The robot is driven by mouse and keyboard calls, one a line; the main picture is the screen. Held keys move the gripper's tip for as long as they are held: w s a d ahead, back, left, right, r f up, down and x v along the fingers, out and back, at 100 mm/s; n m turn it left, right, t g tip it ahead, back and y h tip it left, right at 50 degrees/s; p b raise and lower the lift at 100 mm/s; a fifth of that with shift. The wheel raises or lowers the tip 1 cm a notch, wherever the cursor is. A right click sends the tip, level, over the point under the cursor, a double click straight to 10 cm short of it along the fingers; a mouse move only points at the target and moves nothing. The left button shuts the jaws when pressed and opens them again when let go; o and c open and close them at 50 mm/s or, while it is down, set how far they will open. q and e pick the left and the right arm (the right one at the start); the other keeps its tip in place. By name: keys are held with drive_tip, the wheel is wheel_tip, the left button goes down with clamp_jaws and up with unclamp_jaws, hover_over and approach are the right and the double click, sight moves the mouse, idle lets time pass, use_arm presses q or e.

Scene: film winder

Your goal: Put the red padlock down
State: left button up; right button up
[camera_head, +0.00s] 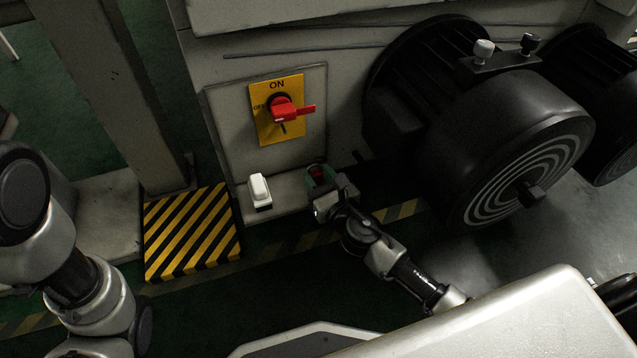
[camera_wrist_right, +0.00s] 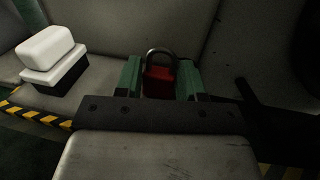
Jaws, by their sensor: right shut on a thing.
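The red padlock (camera_wrist_right: 159,81) sits upright between the green fingers of my right gripper (camera_wrist_right: 160,84) in the right wrist view, its grey shackle on top. In the head view the padlock (camera_head: 317,173) is a small dark red patch, partly hidden by my right gripper (camera_head: 322,180). That gripper is shut on the padlock, over or at the grey ledge (camera_head: 290,200) below the switch panel. I cannot tell whether the padlock touches the ledge. My left arm shows at the left edge of the head view; its gripper is out of view.
A white and black box-like item (camera_head: 260,190) stands on the ledge to the left of my right gripper. A red rotary switch (camera_head: 284,109) on a yellow plate is above. A large black motor (camera_head: 520,130) stands at right. A striped block (camera_head: 190,232) lies at left.

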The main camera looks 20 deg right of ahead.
drive_tip(key=shift+r, duration=0.1)
drive_tip(key=shift+f, duration=0.25)
drive_tip(key=o, duration=1.1)
drive_tip(key=shift+r, duration=0.15)
drive_tip(key=s+d, duration=0.2)
drive_tip(key=s, duration=0.9)
drive_tip(key=shift+s+d, duration=0.15)
drive_tip(key=shift+s, duration=0.25)
drive_tip(key=shift+r, duration=0.1)
